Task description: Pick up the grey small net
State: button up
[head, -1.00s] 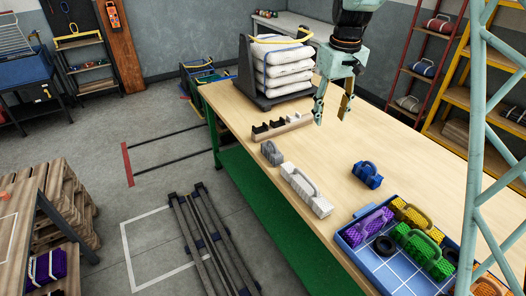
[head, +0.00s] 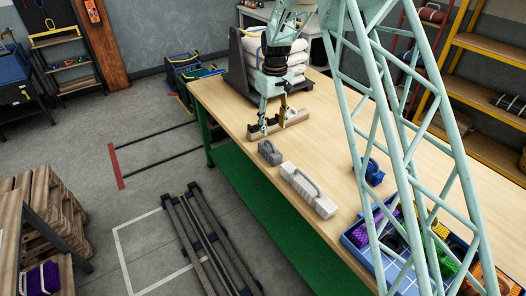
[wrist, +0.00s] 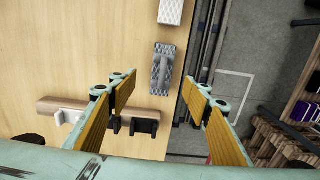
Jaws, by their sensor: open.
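The grey small net (head: 269,153) is a small bundle with a handle on top, lying near the table's left edge in the head view. In the wrist view the grey small net (wrist: 162,68) lies ahead of my fingertips, roughly centred between them. My gripper (head: 269,122) is open and empty, pointing down above the area just behind the net. Its two fingers with yellow inner pads stand wide apart in the wrist view (wrist: 158,90). I see no contact with the net.
A larger white net (head: 308,192) lies just nearer than the grey one. The table's middle is clear.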

aim_at(270, 148)
jog(key=shift+w+a+f, duration=0.2)
jog(key=shift+a+f, duration=0.15)
jog(key=shift+a, duration=0.05)
jog(key=shift+f, duration=0.1)
jog(key=shift+f+b, duration=0.3)
jog(key=shift+f, duration=3.9)
jog(key=shift+f, duration=0.1)
jog(key=shift+a+f, duration=0.15)
jog(key=shift+f, duration=2.35)
jog(key=c, duration=1)
